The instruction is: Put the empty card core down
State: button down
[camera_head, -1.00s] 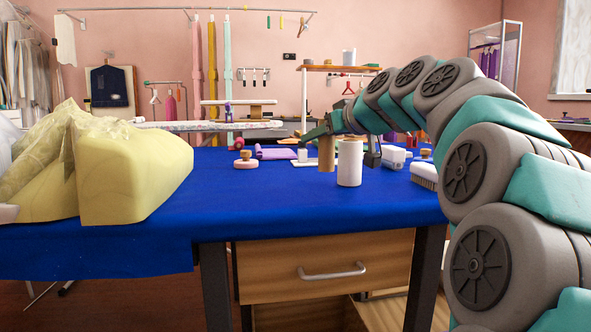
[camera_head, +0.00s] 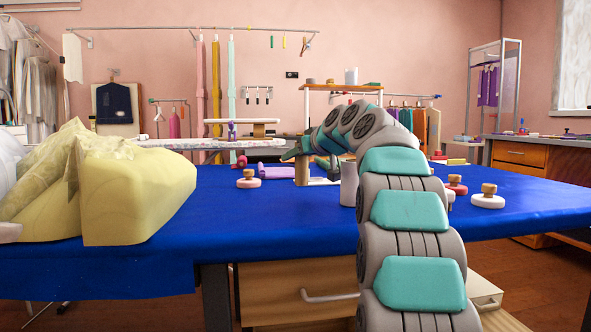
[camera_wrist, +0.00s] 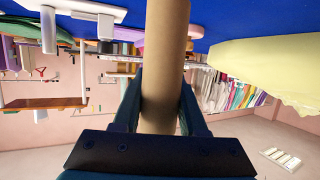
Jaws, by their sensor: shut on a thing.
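The card core (camera_head: 302,172) is a plain brown tube, upright over the blue-covered table (camera_head: 240,225) in the head view. My gripper (camera_head: 301,154) is shut on its upper part. The wrist view is upside down and shows the core (camera_wrist: 166,60) between the two fingers of my gripper (camera_wrist: 161,108). The core's lower end is close to the cloth; I cannot tell whether it touches.
More knobbed discs (camera_head: 487,198) stand at the right. The front middle of the cloth is clear.

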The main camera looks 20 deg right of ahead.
jog(key=shift+f+b, duration=0.5)
jog(key=shift+f, duration=1.2)
jog(key=shift+f, duration=0.15)
jog(key=shift+c, duration=2.2)
grip_release()
jog(key=shift+s+r, duration=0.25)
jog(key=shift+s, duration=0.05)
jog(key=v, duration=1.1)
jog(key=shift+s, duration=0.2)
jog(key=shift+d+r, duration=0.1)
